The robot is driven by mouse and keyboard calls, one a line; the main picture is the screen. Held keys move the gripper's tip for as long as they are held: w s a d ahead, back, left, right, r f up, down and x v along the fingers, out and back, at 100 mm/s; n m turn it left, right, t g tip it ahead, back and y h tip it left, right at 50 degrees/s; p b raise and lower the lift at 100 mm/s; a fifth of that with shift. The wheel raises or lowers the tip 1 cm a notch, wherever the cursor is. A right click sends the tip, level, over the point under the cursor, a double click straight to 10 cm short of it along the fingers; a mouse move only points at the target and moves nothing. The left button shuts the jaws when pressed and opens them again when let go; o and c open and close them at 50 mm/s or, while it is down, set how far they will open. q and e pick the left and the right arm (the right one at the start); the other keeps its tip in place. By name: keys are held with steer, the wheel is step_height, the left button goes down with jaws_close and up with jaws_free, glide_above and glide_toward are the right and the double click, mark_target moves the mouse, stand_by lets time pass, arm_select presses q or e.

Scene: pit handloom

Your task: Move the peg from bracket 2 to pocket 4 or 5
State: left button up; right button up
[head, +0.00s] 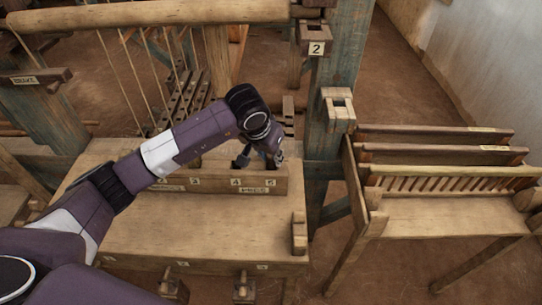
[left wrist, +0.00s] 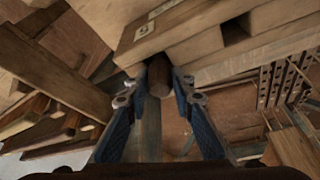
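The peg (left wrist: 159,76) is a short brown round piece between my left fingertips in the left wrist view. My left gripper (left wrist: 160,82) looks shut on it, with a finger on each side. In the head view my left gripper (head: 258,159) is over the back of the peg rack (head: 220,184), near the labels 4 and 5. My wrist and fingers hide the peg there. An open pocket (left wrist: 236,31) shows beside the peg in the left wrist view. I cannot tell whether the peg is in a pocket. Bracket 2 (head: 316,47) is on the post and shows no peg. My right gripper is out of view.
The post (head: 340,70) stands right of the rack and carries another wooden bracket (head: 338,108). A slatted wooden stand (head: 440,170) is at the right. Cords and a thick beam (head: 150,13) are behind. The bench top (head: 210,225) before the rack is mostly clear.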

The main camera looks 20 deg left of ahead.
arm_select(q)
steer(key=o, duration=0.4)
steer(key=shift+o, duration=0.2)
steer(key=v, duration=1.2)
